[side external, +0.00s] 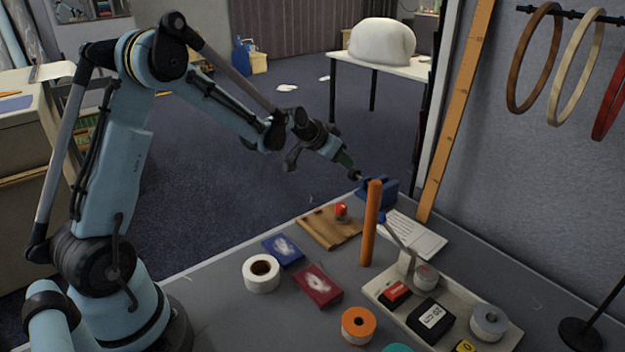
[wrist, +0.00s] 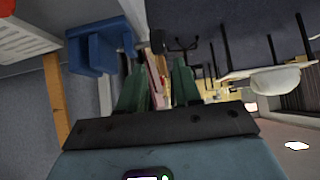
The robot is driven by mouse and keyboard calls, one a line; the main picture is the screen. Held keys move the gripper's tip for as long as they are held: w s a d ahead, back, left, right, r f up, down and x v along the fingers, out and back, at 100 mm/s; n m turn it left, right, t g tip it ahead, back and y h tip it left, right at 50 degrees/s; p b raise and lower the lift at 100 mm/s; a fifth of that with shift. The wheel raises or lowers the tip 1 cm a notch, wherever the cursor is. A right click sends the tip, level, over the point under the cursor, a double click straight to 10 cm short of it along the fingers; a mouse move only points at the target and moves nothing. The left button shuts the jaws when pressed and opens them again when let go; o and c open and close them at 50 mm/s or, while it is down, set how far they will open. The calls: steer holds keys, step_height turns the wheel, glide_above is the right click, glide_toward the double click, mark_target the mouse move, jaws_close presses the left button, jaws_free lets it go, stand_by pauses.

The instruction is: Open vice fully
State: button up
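The blue vice (side external: 390,188) stands at the far edge of the table, partly hidden behind an upright orange cylinder. A small dark part shows at its left end, close to my fingertips. My gripper (side external: 352,172) reaches down to just left of the vice. In the wrist view the blue vice (wrist: 92,50) lies left of my green fingers. My gripper (wrist: 157,80) has a clear gap between its fingers, with background showing through and nothing clearly held. I cannot tell whether a finger touches the vice, and its jaw opening is not visible.
The orange cylinder (side external: 371,225) stands in front of the vice. A wooden board (side external: 318,232) with a red-topped item lies to the left, and white paper (side external: 420,236) to the right. A loaded tray (side external: 450,347), tape rolls and small boxes occupy the near table.

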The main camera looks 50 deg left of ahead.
mark_target(354, 169)
steer(key=shift+x, duration=4)
jaws_close()
